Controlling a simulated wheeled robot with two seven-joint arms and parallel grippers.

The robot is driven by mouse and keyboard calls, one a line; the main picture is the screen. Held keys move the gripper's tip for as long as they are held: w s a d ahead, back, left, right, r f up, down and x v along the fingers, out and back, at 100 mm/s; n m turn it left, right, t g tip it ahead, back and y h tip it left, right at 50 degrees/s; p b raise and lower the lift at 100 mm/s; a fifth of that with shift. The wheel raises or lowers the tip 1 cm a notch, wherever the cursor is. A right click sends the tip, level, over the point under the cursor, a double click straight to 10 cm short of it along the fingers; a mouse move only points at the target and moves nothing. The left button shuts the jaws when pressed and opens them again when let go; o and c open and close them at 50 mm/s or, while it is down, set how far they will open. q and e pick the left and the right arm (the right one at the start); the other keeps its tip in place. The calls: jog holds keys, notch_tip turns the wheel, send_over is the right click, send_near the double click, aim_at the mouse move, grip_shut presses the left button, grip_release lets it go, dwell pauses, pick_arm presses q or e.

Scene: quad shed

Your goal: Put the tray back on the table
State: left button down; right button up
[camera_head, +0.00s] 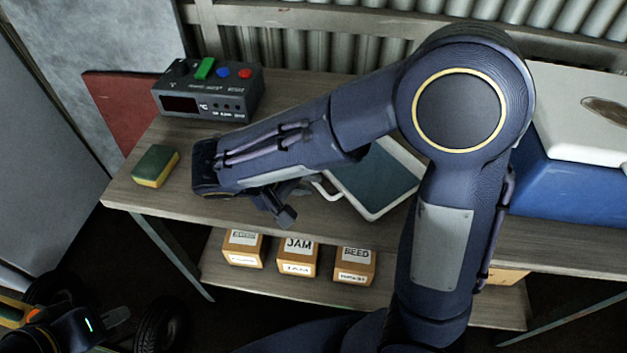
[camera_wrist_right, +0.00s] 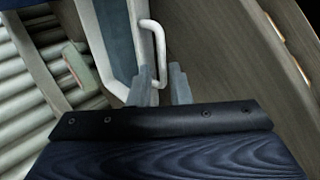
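The tray (camera_head: 372,178) has a white rim and a dark blue-grey floor. In the head view it shows over the wooden table (camera_head: 520,238), partly hidden behind my right arm; I cannot tell whether it rests flat. Its white handle (camera_head: 326,191) points left, towards my right gripper (camera_head: 284,202).
A dark control box (camera_head: 208,92) with coloured buttons and a yellow-green sponge (camera_head: 155,166) are on the table's left. A blue cooler with a white lid (camera_head: 580,115) stands at the right. Labelled boxes (camera_head: 297,258) sit on the lower shelf. A corrugated wall is behind.

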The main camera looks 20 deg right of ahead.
jog(key=p+v, duration=0.1)
jog(key=v, duration=0.8)
jog(key=s+d+f+y, duration=0.1)
jog(key=s+d+y, duration=0.2)
jog(key=s+d+m+g+y, duration=0.1)
jog(key=s+d+y, duration=0.1)
jog(key=d+y, duration=0.1)
jog(key=s+d+f+m+y, duration=0.1)
jog(key=s+d+y, duration=0.2)
jog(key=d, duration=0.2)
jog(key=shift+s+d+f+g, duration=0.25)
jog(key=shift+s+f+g, duration=0.05)
jog(key=shift+s, duration=0.05)
jog(key=s+m+t+y, duration=0.1)
jog(key=s+t+y, duration=0.1)
jog(key=t, duration=0.1)
jog(key=s+m+t+y, duration=0.1)
jog(key=t, duration=0.1)
jog(key=shift+s+d+f+m+y, duration=0.2)
jog(key=shift+s+d+m+y, duration=0.05)
jog(key=shift+d+m+y, duration=0.05)
notch_tip(320, 180, up, 12)
jog(key=p, duration=1.2)
